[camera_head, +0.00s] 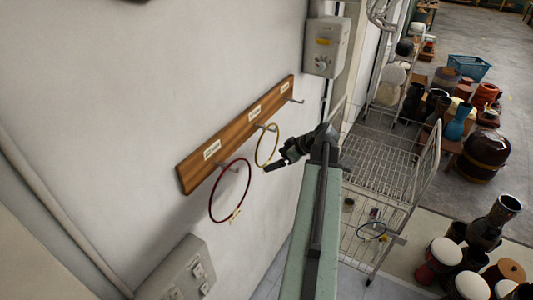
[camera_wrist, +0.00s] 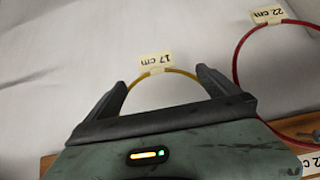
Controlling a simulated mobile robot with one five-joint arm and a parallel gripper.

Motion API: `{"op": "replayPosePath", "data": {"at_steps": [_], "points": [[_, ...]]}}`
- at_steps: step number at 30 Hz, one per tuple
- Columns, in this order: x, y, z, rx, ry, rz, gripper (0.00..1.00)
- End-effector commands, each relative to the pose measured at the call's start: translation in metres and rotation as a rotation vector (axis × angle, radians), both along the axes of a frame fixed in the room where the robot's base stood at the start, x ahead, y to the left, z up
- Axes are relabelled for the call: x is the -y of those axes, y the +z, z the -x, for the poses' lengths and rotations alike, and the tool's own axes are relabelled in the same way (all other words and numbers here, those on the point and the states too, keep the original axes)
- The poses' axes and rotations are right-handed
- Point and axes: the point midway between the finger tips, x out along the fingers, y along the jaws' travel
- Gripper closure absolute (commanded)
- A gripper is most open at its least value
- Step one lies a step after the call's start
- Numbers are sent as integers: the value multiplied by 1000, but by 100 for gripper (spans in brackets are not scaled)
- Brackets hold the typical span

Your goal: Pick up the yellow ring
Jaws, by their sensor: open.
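The thin yellow ring (camera_head: 257,150) hangs from the middle peg of a wooden wall board (camera_head: 233,132) in the head view. My gripper (camera_head: 277,160) is open just to the right of the ring's lower part. In the wrist view, the yellow ring (camera_wrist: 182,71) arcs across the space between my two open fingers (camera_wrist: 161,78), with a "17 cm" tag on its rim. Part of the ring is hidden behind my gripper body there. I cannot tell whether a finger touches it.
A larger red ring (camera_head: 250,180) hangs on the peg to the left, also seen in the wrist view (camera_wrist: 237,55) with a "22 cm" tag. A wire cart (camera_head: 385,175) holding a blue ring (camera_head: 371,230) stands right. Drums crowd the floor beyond. A grey box (camera_head: 327,46) is on the wall.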

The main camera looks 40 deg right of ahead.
Motion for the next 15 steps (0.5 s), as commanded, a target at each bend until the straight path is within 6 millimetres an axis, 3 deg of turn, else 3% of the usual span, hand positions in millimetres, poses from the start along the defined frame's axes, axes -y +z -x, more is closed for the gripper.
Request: {"op": "replayPosePath", "data": {"at_steps": [3,8,15], "points": [[0,-17,-9,0,-4,1,0],[1,-18,-11,0,-8,-1,0],[-1,-50,-36,0,-8,1,0]]}}
